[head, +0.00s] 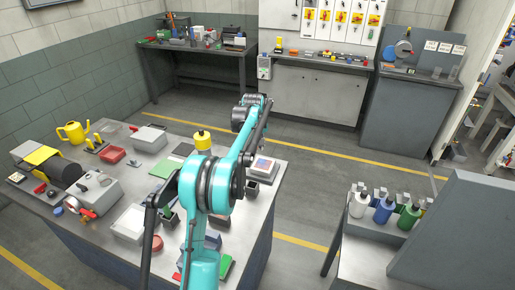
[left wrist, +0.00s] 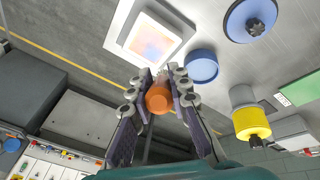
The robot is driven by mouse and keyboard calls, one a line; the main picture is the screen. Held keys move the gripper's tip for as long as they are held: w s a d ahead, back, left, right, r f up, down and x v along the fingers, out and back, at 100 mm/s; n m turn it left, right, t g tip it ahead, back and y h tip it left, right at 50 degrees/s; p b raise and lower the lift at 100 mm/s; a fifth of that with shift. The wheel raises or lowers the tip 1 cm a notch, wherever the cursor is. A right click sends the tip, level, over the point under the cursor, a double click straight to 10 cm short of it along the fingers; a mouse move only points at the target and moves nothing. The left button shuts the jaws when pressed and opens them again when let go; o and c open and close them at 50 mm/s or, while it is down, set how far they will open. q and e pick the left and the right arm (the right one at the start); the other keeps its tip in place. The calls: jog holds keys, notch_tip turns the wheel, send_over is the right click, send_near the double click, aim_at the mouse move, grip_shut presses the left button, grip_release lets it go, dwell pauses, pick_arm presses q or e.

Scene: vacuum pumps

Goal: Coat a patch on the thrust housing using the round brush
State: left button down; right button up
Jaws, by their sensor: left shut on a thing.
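My left gripper (left wrist: 160,88) shows in the left wrist view, shut on an orange round-ended piece that looks like the handle of the round brush (left wrist: 159,99). It is seen nearly end-on, and its bristles cannot be made out. In the head view my teal left arm reaches from the bottom over the bench to its far edge; the fingers cannot be made out there. I cannot tell which part is the thrust housing. A blue disc with a dark knob (left wrist: 250,19) and a blue round piece (left wrist: 201,67) lie on the bench near the gripper. My right gripper is not in view.
A pale square device with a coloured face (head: 263,165) sits near the bench's right edge.

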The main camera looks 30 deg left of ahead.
pick_arm(q)
notch_tip(320, 180, up, 2)
jog(key=shift+d+r+p, duration=0.1)
jog(key=shift+p, duration=0.4)
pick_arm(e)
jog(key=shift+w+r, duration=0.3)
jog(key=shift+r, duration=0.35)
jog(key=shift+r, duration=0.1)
